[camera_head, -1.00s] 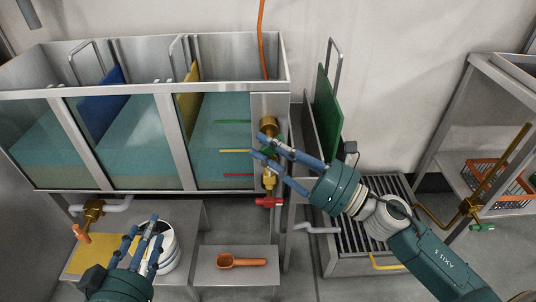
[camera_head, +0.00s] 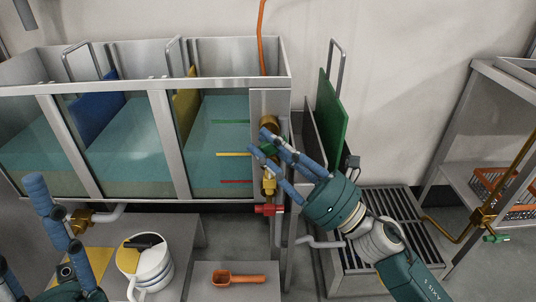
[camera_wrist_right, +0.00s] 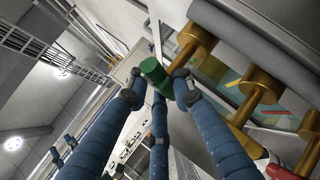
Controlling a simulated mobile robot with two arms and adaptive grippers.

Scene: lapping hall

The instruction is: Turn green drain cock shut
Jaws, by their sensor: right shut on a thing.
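A green cock handle (camera_head: 268,147) sits on the brass valve column (camera_head: 269,186) at the right end of the tank. My right gripper (camera_head: 263,142) reaches it from the right, its blue fingers around the handle. In the right wrist view the green handle (camera_wrist_right: 155,72) is held between the fingertips, beside brass fittings (camera_wrist_right: 262,85). The fingers partly hide it in the head view, so its exact angle is unclear. My left gripper (camera_head: 62,235) is at the lower left, fingers spread and empty. Another green handle (camera_head: 497,238) is on a brass pipe at the far right.
A red handle (camera_head: 268,209) is just below the brass valve. The glass-fronted tank (camera_head: 150,88) fills the left. A white jug (camera_head: 152,270) and an orange scoop (camera_head: 238,278) stand below it. A grated stand (camera_head: 383,208) and an orange basket (camera_head: 508,190) are at right.

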